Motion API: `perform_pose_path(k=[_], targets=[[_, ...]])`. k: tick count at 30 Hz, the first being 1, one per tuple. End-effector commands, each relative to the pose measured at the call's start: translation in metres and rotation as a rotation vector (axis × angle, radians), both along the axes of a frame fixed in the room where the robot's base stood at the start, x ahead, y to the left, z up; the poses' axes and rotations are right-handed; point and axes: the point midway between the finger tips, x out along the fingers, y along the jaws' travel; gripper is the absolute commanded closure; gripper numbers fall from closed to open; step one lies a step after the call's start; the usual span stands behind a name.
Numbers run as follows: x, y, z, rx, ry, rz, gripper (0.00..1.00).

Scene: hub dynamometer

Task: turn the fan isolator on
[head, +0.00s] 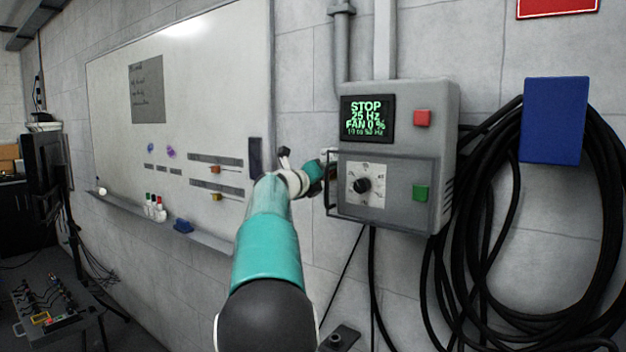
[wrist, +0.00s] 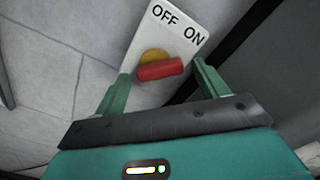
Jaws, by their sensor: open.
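The fan isolator shows in the wrist view as a white plate (wrist: 178,42) marked OFF and ON, with a red handle (wrist: 161,70) on a yellow round base (wrist: 153,56). Which mark the handle points to, I cannot tell. My gripper (wrist: 161,72) is open, with one green finger beyond each end of the handle and a small gap showing on both sides. In the head view my gripper (head: 328,178) is at the left side of the grey control box (head: 398,213); the isolator's face is hidden there.
The box front has a screen (head: 367,119) reading STOP, 25 Hz, FAN 0 %, a red button (head: 422,118), a green button (head: 420,192) and a black knob (head: 362,186). Black cables (head: 470,245) hang to the right. A whiteboard (head: 215,90) is on the left.

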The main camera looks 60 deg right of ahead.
Motion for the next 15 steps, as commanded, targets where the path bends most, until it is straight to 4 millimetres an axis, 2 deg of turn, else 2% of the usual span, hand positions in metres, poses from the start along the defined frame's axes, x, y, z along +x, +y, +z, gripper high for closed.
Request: perform_pose_path(k=[5,15], targets=[[0.005,0.028,0.002,-0.001,-0.001,0.005,0.27],[0.017,0.102,0.001,0.0,-0.002,0.004,0.27]])
